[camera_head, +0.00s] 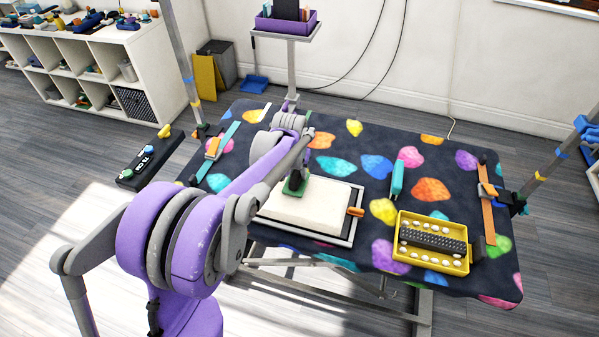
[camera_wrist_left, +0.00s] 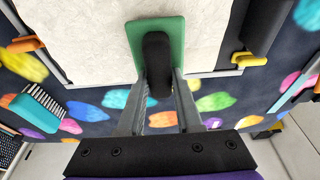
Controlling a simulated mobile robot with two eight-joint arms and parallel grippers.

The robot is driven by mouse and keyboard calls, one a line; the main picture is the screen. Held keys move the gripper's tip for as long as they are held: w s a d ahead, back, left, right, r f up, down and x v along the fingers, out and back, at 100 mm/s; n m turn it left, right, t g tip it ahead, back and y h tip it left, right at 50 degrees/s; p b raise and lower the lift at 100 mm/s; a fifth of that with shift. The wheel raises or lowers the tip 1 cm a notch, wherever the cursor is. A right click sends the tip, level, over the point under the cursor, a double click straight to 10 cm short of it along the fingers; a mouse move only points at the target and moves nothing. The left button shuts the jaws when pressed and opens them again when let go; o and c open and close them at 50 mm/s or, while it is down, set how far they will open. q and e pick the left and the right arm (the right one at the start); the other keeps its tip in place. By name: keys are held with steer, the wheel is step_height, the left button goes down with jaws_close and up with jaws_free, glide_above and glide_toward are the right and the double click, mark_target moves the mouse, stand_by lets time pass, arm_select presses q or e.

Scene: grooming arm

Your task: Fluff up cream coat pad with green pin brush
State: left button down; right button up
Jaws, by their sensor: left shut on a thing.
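The cream coat pad (camera_head: 306,208) lies in a grey frame on the grooming table, with an orange clip (camera_head: 355,212) at its right side. The pad (camera_wrist_left: 80,35) fills the top of the left wrist view. The green pin brush (camera_head: 296,184) is at the pad's far left part, its green head (camera_wrist_left: 172,28) over the pad. Whether its pins touch the pad is hidden. My left gripper (camera_wrist_left: 158,85) is shut on the brush's black handle (camera_wrist_left: 157,62). In the head view my purple arm hides part of the pad and the gripper's fingers. My right gripper is not in view.
A yellow tray (camera_head: 404,259) with a black brush and white balls stands at the table's right. Orange straps (camera_head: 487,205) and posts edge the table. A purple caddy (camera_head: 286,24) stands behind it.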

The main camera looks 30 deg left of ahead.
arm_select(q)
steer(key=shift+a, duration=0.1)
steer(key=a, duration=0.2)
steer(key=s+a, duration=0.1)
steer(key=a, duration=0.3)
steer(key=shift+s+a, duration=0.3)
step_height(320, 180, up, 8)
steer(key=p, duration=0.4)
steer(key=shift+p, duration=0.4)
steer(key=shift+d, duration=0.1)
